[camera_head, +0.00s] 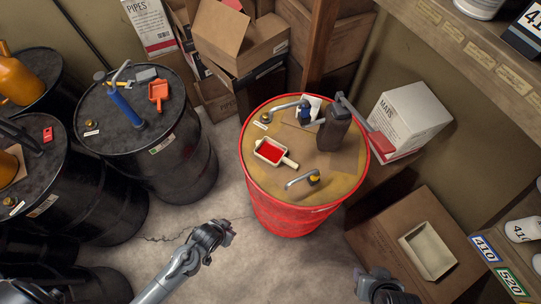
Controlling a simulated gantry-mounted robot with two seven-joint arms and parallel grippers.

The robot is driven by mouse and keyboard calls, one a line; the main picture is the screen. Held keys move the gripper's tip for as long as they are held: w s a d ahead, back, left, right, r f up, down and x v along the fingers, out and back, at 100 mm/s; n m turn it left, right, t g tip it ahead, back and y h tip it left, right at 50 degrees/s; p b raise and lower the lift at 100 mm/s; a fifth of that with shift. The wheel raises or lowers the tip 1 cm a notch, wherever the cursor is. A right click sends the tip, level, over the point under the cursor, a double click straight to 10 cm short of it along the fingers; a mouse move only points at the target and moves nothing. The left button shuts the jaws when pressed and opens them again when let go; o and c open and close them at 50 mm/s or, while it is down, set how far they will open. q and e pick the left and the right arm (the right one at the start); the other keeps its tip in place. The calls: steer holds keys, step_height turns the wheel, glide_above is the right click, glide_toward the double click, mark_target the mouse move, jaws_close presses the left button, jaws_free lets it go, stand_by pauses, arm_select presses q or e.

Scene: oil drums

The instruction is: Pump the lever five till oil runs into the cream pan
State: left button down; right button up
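A red drum (290,213) with a tan top stands in the centre. On its top is a small cream-rimmed pan (287,161) with a red inside and a handle. A grey lever (354,114) with a red grip (381,145) reaches over the drum's right edge. A blue pump part with a grey spout (286,106) sits at the back of the top. A dark jug-like body (334,130) partly hides what is behind it. My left gripper (226,233) is in front and left of the drum. My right gripper (372,277) is at the bottom right. Both are away from the lever and pan.
A grey-spouted yellow fitting (314,177) is on the red drum's front. A cream tray (428,222) lies on a cardboard box (385,213) at right. Shelves edge the right.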

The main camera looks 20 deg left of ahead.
arm_select(q)
steer(key=shift+f, duration=0.7)
steer(key=shift+r, duration=0.1)
step_height(320, 180, up, 21)
steer(key=p, duration=0.8)
steer(key=shift+p, duration=0.35)
